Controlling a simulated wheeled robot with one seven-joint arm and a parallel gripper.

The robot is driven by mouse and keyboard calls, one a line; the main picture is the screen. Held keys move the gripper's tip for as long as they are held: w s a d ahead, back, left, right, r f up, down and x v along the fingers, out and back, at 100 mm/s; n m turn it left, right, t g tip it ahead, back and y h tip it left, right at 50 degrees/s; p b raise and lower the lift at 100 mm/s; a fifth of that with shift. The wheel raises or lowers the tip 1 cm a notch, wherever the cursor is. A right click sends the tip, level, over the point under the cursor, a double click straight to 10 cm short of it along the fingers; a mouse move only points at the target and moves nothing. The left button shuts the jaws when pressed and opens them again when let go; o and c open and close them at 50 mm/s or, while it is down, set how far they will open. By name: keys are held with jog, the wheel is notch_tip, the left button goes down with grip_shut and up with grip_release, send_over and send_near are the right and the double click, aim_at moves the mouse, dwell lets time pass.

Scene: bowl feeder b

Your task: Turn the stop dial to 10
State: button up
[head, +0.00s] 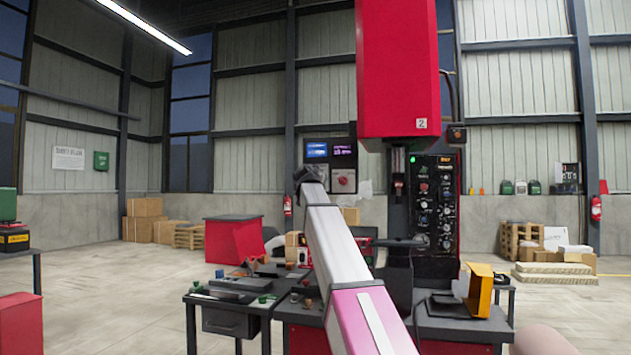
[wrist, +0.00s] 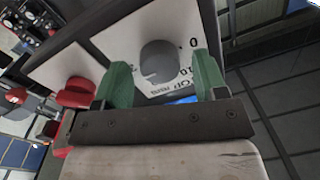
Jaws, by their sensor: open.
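The stop dial (wrist: 158,62) is a round grey knob on a white plate (wrist: 118,42) in the wrist view. The plate carries upside-down printing, partly hidden, with a "0" at the knob's right; the other marks are hard to read. I cannot tell where the knob points. My gripper (wrist: 160,78) is open, its two green fingers on either side of the knob, with gaps showing between. Whether the fingertips reach around the knob I cannot tell. In the head view my gripper (head: 309,176) is a dark shape beside the panel; the dial cannot be made out there.
A red knob-like part (wrist: 76,92) sits left of my gripper in the wrist view. In the head view, a red-topped machine (head: 397,70) and a black control panel (head: 432,205) stand right of my arm. A cluttered bench (head: 235,310) is lower left.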

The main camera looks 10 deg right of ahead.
jog(key=shift+c, duration=0.3)
jog(key=c, duration=0.9)
jog(key=shift+o, duration=0.2)
jog(key=shift+n, duration=0.4)
jog(key=shift+a+n+g+h, duration=0.1)
jog(key=shift+n+g+h, duration=0.2)
jog(key=shift+n, duration=5.15)
jog(key=shift+a+n+g+h, duration=0.1)
jog(key=shift+n+g+h, duration=0.2)
jog(key=shift+n, duration=5.15)
